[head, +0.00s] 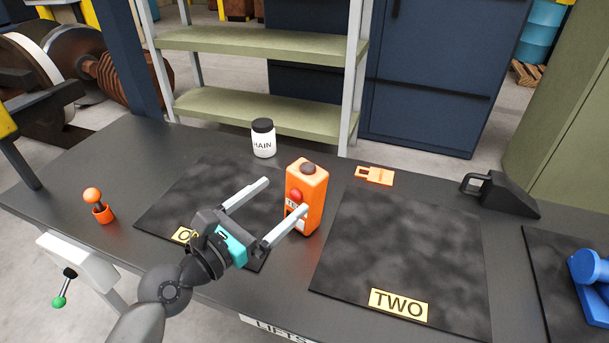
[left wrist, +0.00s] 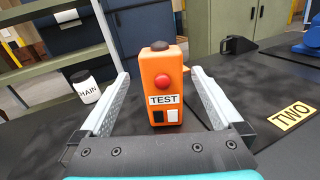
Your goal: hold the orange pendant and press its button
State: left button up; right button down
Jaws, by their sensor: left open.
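The orange pendant (head: 308,190) stands upright on the dark bench between the mats marked with yellow plates. It has a red button (head: 296,196) on its front face and a dark knob on top. In the left wrist view the pendant (left wrist: 161,99) shows its red button (left wrist: 162,80), a TEST label, and a black and a white patch below. My left gripper (head: 265,213) is open, its fingers pointing toward the pendant. In the left wrist view the pendant appears between the two fingers, with space on both sides; I cannot tell whether a finger touches it. My right gripper is not in view.
A white jar (head: 263,141) with a black lid stands behind, left of the pendant. An orange tag (head: 374,175) lies behind, right. The mat marked TWO (head: 403,262) is bare.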

aim_at(298, 183)
pick_arm(q)
jog(key=x, duration=0.6)
jog(key=shift+b, duration=0.4)
jog(key=shift+x, duration=0.9)
jog(key=shift+w+d, duration=0.35)
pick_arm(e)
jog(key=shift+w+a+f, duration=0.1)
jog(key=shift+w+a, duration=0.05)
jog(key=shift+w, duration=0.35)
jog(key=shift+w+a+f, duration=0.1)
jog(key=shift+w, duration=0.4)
pick_arm(q)
jog(key=c, duration=1.4)
jog(key=shift+f, duration=0.1)
dwell(1.8)
